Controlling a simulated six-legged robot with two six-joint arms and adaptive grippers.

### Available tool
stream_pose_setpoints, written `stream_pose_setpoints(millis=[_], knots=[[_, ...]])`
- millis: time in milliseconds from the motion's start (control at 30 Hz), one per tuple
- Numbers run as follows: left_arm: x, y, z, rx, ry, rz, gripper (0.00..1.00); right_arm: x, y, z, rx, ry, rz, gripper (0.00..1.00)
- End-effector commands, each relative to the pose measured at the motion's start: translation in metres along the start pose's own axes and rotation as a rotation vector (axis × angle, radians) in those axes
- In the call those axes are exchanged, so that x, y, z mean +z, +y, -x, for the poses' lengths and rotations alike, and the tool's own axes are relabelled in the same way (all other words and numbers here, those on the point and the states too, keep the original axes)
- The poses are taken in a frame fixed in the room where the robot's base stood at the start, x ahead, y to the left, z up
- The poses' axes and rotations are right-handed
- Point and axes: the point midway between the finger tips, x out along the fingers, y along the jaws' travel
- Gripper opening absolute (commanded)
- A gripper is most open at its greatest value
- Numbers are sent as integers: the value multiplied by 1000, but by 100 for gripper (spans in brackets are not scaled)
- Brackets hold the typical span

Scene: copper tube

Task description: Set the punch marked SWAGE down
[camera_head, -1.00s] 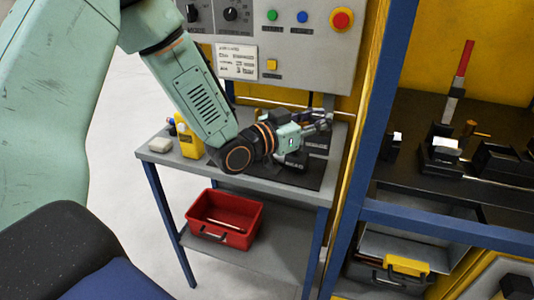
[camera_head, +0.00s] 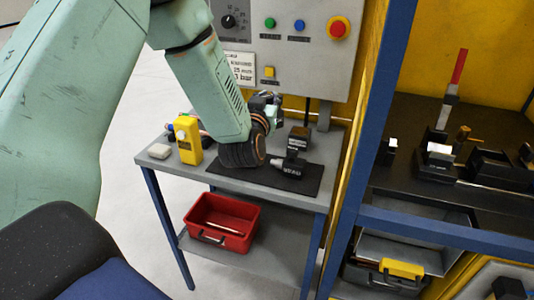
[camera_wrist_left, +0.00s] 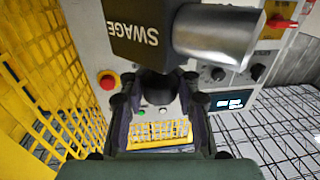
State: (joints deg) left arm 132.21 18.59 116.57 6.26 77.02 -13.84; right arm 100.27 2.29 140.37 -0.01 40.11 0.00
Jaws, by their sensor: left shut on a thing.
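The punch marked SWAGE (camera_wrist_left: 136,32), a black block with a silver cylinder beside it, fills the top of the left wrist view. My left gripper (camera_wrist_left: 157,88) is shut on it, with the fingers meeting at its dark neck. In the head view my left gripper (camera_head: 268,98) is above the back of the small table, mostly hidden by its own wrist, and points toward the control panel. A black block with a pale label (camera_head: 298,140) shows just right of it. I cannot read its label. My right gripper is not in view.
A punch labelled BEAD (camera_head: 290,169) lies on the dark mat (camera_head: 232,178). The control panel (camera_head: 300,55) rises behind. A blue post (camera_head: 372,120) stands right.

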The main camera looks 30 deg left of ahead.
Motion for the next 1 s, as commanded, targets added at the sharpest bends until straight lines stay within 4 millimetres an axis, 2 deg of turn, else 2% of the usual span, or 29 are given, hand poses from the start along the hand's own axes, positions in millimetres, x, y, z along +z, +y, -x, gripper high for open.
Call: stream_pose_setpoints(millis=[200,400,667,900,1000], knots=[[46,1,-1,4,5,-3,0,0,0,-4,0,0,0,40],[82,1,-1,3,7,0,0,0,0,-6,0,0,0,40],[101,1,-2,3,8,1,0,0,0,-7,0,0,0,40],[133,1,-2,3,8,0,0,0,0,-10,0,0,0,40],[140,1,-2,3,8,1,0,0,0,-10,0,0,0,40]])
